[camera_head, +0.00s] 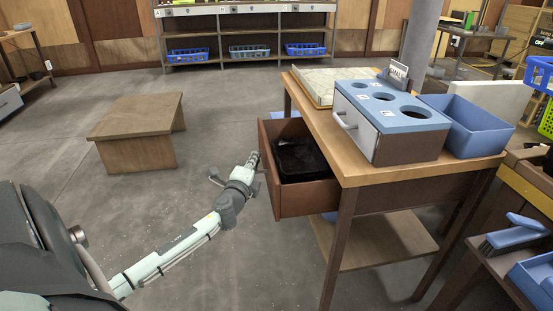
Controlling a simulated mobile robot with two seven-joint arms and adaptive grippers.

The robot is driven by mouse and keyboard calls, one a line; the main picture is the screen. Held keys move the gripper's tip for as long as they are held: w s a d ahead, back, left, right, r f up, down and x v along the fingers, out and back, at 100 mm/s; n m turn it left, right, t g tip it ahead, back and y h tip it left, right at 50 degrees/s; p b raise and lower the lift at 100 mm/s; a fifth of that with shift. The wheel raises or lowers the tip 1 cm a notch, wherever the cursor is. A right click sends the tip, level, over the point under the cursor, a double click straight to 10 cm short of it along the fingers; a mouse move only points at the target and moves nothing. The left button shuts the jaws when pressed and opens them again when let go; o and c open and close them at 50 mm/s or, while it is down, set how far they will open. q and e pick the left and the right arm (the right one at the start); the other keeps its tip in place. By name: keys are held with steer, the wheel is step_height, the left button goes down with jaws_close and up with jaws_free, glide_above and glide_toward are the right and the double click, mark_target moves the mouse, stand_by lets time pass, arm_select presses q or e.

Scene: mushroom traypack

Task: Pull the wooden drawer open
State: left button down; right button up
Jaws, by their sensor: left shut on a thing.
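The wooden drawer (306,200) sticks out from the left side of the wooden table (330,130), under its top. It stands open, and a black tray (297,160) lies inside it. My left gripper (254,161) is at the drawer's front, on its outer left face, shut on the drawer's handle. The handle itself is hidden by the fingers. My left arm reaches in from the lower left. My right gripper is not in view.
A low wooden bench (138,125) stands to the left. The floor between bench and drawer is clear.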

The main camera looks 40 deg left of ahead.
arm_select(q)
steer(key=s+a, duration=0.4)
steer(key=shift+s, duration=0.25)
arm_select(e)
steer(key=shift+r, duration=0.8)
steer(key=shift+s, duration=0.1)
arm_select(q)
steer(key=c, duration=1.6)
jaws_free()
steer(key=shift+c, duration=0.2)
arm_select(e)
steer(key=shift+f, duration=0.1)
arm_select(q)
steer(key=shift+d, duration=0.1)
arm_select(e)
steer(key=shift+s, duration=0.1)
arm_select(q)
steer(key=f+v, duration=0.1)
steer(key=v, duration=1.1)
steer(key=shift+r, duration=0.45)
